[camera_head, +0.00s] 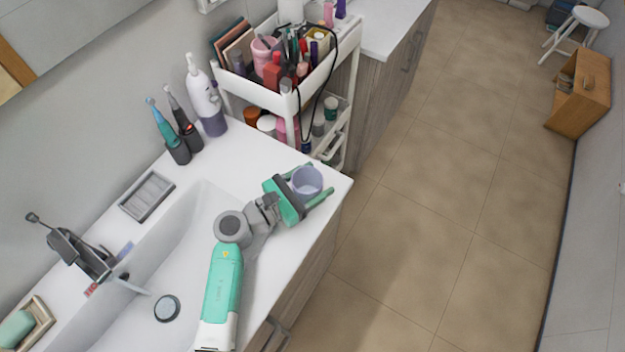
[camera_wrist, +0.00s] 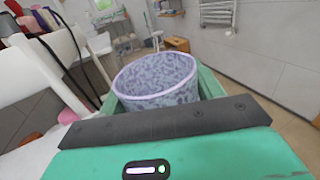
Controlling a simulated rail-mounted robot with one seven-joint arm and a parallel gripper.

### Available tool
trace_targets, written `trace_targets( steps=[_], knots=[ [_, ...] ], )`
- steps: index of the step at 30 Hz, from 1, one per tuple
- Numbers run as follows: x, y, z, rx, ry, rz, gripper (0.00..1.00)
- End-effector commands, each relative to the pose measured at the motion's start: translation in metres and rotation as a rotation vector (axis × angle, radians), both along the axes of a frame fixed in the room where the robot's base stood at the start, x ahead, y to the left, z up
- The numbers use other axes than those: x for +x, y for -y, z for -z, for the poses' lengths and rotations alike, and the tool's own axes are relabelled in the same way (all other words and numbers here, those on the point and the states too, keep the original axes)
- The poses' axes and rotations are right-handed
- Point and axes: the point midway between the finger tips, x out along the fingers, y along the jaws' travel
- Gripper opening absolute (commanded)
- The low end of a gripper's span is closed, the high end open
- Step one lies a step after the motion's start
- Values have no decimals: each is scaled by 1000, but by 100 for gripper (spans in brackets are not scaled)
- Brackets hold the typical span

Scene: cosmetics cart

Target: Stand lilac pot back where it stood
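The lilac pot (camera_head: 307,182) is a small, round, open-topped cup near the right corner of the white washbasin counter. My green gripper (camera_head: 304,196) has a finger on each side of it and appears shut on it. In the wrist view the pot (camera_wrist: 158,82) shows a mottled lilac-grey inside and a pale lilac rim, tilted in the picture, between the green fingers. The pot looks empty. Its base is hidden, so I cannot tell whether it touches the counter.
A white cart (camera_head: 288,100) crowded with cosmetics stands just beyond the counter (camera_head: 250,155). A white and purple bottle (camera_head: 205,95) and two electric toothbrushes (camera_head: 172,133) stand by the wall. A grey tray (camera_head: 147,196) lies beside the basin (camera_head: 185,250).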

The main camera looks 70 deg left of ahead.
Motion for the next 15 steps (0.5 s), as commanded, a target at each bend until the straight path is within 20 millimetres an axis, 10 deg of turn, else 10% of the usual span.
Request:
trace_targets(
  steps=[15],
  knots=[
    [-19,4,-3,-1,-1,-2,84]
  ],
)
